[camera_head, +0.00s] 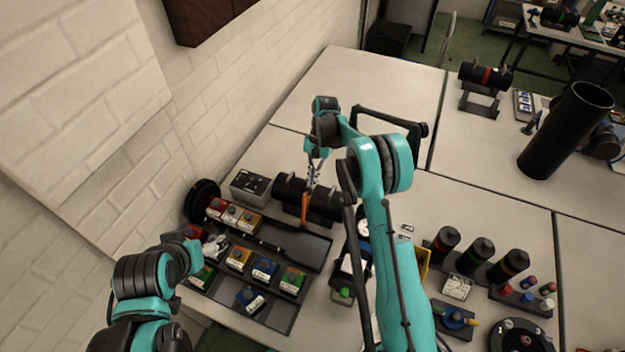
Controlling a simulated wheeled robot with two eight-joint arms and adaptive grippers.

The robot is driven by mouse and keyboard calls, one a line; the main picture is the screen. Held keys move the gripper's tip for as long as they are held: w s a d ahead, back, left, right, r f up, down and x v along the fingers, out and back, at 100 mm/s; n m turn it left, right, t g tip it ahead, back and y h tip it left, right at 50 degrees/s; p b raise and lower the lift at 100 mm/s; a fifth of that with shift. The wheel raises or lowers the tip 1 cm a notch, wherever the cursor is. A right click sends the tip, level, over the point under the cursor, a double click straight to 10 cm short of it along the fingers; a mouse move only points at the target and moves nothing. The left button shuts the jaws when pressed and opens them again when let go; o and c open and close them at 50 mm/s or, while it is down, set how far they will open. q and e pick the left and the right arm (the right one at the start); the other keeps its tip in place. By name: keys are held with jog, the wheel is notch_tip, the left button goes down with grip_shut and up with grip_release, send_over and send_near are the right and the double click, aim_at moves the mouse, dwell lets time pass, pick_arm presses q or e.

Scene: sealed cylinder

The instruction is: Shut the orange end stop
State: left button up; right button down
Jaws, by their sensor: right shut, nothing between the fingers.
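A dark cylinder (329,205) lies on its side towards the back of the table. A thin orange piece (304,209), which looks like the orange end stop, stands upright at its front side. My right gripper (311,186) points down right above the orange piece, over the cylinder. It is shut with nothing between its fingers; whether its tips touch the orange piece I cannot tell. My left gripper (215,244) is low at the left, over the rack of small blocks, and its fingers are too small to read.
A black rack (270,312) holds several coloured blocks. A grey box (250,187) stands left of the cylinder. Several dark bottles (475,256) stand at the right, and a tall black tube (563,135) stands farther back. The white table behind the cylinder is mostly clear.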

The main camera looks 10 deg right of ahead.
jog(key=shift+s+a+r+t+h, duration=0.2)
jog(key=shift+s+a+t+h, duration=0.2)
jog(key=shift+t, duration=0.2)
